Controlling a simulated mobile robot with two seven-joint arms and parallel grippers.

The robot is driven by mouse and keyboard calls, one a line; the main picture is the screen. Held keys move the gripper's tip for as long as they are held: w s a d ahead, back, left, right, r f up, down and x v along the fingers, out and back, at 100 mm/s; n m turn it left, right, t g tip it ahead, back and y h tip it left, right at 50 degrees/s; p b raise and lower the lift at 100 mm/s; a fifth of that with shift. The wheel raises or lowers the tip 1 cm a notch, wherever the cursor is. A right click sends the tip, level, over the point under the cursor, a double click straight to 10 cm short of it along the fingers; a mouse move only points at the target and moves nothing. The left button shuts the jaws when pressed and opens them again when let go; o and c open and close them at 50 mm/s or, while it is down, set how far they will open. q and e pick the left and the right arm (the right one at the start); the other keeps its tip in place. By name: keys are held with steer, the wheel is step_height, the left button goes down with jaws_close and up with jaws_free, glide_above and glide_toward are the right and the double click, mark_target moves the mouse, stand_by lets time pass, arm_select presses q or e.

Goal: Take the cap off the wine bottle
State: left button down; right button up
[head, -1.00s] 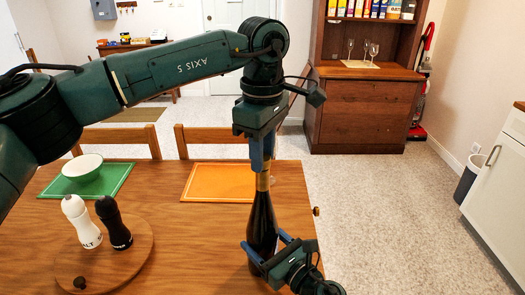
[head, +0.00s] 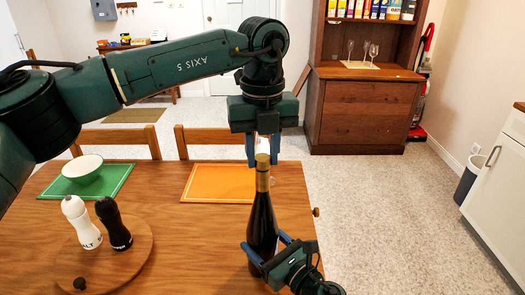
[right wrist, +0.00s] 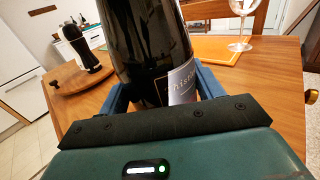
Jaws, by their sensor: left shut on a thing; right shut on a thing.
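The dark wine bottle (head: 262,228) stands upright at the table's right side, with a gold neck. Its gold cap (head: 262,160) shows at the top, in line with the neck; I see no clear gap between them. My left gripper (head: 262,160) points down from above and is shut on the cap, one blue finger on each side. My right gripper (head: 267,257) is shut around the lower body of the bottle. In the right wrist view the bottle (right wrist: 150,50) stands between the blue fingers, its label partly visible; its top is out of view.
A wooden turntable (head: 128,262) holds a white salt mill (head: 82,222) and a black mill (head: 113,224). An orange placemat (head: 215,183) lies behind the bottle, with a wine glass (right wrist: 243,22) near it. A white bowl (head: 83,169) sits on a green placemat (head: 122,172).

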mark_target(262, 157)
arm_select(q)
steer(key=n, duration=0.6)
steer(key=shift+n, duration=0.4)
steer(key=n, duration=0.4)
steer(key=shift+r, duration=0.25)
steer(key=shift+r, duration=0.9)
steer(key=shift+r, duration=2)
arm_select(e)
steer(key=o, duration=2)
